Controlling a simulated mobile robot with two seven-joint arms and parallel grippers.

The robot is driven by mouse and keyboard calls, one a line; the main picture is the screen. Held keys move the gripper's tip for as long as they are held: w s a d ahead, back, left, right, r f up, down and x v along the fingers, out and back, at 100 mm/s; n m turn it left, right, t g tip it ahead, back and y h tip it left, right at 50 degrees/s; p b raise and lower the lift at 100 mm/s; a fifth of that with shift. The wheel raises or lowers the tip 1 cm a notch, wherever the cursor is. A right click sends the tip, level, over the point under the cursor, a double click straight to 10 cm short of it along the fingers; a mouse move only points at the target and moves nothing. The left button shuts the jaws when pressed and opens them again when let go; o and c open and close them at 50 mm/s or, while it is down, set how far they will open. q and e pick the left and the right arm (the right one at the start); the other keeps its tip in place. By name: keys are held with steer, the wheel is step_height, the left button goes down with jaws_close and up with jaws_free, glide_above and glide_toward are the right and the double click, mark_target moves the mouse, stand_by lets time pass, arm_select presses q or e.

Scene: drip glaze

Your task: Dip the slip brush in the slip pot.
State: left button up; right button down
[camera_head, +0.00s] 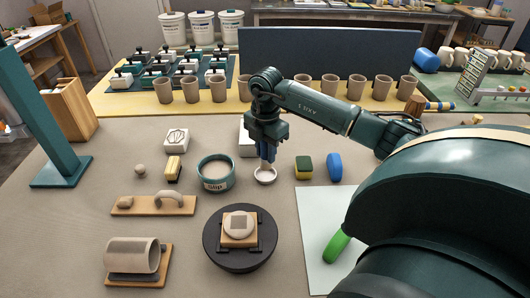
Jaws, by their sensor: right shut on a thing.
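The slip pot (205,184) is a round teal pot with a "Slip" label and pale slip inside, standing left of centre on the table. My right gripper (267,156) points down to the right of the pot, over a small white dish (265,179). It is shut on a thin upright thing, which looks like the slip brush; the fingers hide most of it. Its lower end is at or just above the dish; I cannot tell if it touches. My left gripper is out of view.
A wooden board (153,206) lies left. Several cups (218,88) line the back. Table between pot and turntable is clear.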

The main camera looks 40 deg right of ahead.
step_height(320, 180, up, 2)
steer(key=shift+r+p, duration=0.2)
steer(key=shift+p, duration=0.45)
step_height(320, 180, up, 2)
steer(key=shift+r+p, duration=0.1)
steer(key=shift+p, duration=0.4)
steer(key=shift+r, duration=0.4)
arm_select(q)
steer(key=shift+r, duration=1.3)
arm_select(e)
steer(key=shift+r, duration=1.9)
